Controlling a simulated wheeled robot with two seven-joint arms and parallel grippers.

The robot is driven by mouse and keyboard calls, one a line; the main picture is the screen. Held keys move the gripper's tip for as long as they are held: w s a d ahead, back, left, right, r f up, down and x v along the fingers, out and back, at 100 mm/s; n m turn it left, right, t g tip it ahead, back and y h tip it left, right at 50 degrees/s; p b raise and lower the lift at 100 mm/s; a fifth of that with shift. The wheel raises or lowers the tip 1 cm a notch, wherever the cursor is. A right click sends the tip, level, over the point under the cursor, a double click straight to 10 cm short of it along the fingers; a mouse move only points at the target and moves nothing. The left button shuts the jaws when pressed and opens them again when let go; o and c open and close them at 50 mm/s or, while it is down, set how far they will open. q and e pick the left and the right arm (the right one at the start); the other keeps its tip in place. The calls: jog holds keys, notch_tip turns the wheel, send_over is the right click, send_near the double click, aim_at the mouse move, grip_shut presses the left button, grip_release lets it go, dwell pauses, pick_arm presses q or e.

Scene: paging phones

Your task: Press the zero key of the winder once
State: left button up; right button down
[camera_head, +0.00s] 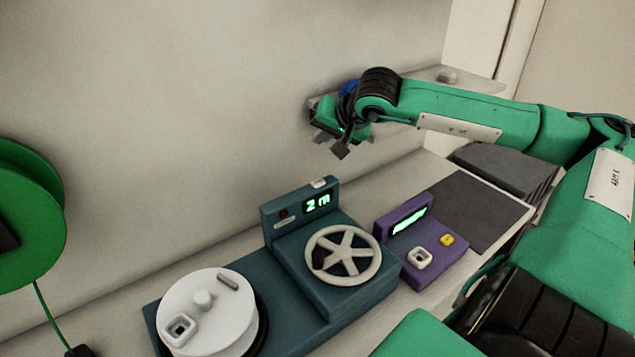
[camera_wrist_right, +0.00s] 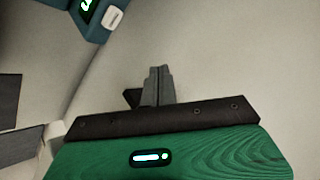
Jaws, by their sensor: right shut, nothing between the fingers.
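The winder (camera_head: 335,280) is a teal machine with a pale spoked handwheel (camera_head: 343,255) and a white round drum (camera_head: 210,312). Its raised display box shows green characters (camera_head: 317,202) like "2 m". A white key (camera_head: 319,183) sits on top of that box; no zero mark is legible. The key also shows in the right wrist view (camera_wrist_right: 113,18), at the top left. My right gripper (camera_head: 340,149) is shut and empty, above and behind the display box, apart from it. Its closed fingers show in the right wrist view (camera_wrist_right: 158,72). My left gripper is out of view.
A purple device (camera_head: 425,268) with a green display, a white square key and a yellow button stands right of the winder. A dark mat (camera_head: 470,208) lies beyond it. A pale shelf (camera_head: 440,76) is on the wall behind the arm. A green spool (camera_head: 35,200) hangs at left.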

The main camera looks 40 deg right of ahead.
jog(key=b, duration=0.2)
send_over(321, 187)
notch_tip(321, 187, down, 7)
jog(key=shift+r, duration=0.15)
notch_tip(321, 187, down, 2)
jog(key=b, duration=0.2)
jog(key=shift+b, duration=0.3)
pick_arm(q)
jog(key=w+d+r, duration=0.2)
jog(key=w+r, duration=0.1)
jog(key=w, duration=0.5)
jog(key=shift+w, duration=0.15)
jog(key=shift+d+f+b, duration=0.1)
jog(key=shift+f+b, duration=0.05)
jog(key=shift+b, duration=0.15)
pick_arm(e)
jog(key=shift+f, duration=0.25)
dwell(0.5)
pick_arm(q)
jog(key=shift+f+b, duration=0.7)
pick_arm(e)
jog(key=shift+f, duration=0.3)
